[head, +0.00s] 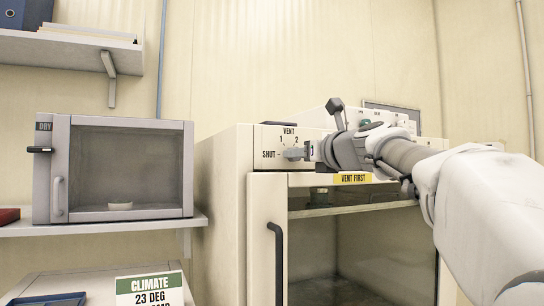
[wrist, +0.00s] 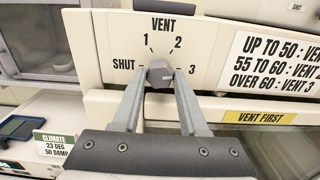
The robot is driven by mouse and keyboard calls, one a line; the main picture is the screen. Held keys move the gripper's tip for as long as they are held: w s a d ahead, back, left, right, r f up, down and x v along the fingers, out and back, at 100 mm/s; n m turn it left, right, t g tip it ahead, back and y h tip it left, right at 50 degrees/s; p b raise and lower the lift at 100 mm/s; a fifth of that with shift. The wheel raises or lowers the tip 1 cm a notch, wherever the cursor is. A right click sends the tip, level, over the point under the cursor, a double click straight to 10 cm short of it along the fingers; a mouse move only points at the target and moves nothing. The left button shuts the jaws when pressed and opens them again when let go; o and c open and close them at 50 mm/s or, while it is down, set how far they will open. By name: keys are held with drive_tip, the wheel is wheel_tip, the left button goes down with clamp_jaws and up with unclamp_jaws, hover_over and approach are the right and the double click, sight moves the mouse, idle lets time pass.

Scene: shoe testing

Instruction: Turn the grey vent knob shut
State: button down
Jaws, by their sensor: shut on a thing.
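The grey vent knob (wrist: 159,72) sits on a cream panel (wrist: 112,38) marked VENT, with SHUT at left, 1 and 2 above, and 3 at right. It also shows in the head view (head: 293,153). My gripper (wrist: 160,82) is shut on the knob, one finger on its left side and one on its right. In the head view my gripper (head: 308,152) reaches the panel from the right. A pale line on the knob's face seems to lie toward the right, the 3 side. The knob's lower part is partly hidden between the fingers.
Below the panel is a glass-fronted cabinet door with a dark handle (head: 277,262) and a yellow VENT FIRST label (head: 353,178). A vent-setting sign (wrist: 272,62) is right of the dial. A DRY cabinet (head: 122,168) stands on a shelf at left, above a CLIMATE sign (head: 150,290).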

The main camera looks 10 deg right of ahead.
drive_tip(key=shift+n+b, duration=5.2)
drive_tip(key=shift+n, duration=11.7)
drive_tip(key=shift+c, duration=2.2)
unclamp_jaws()
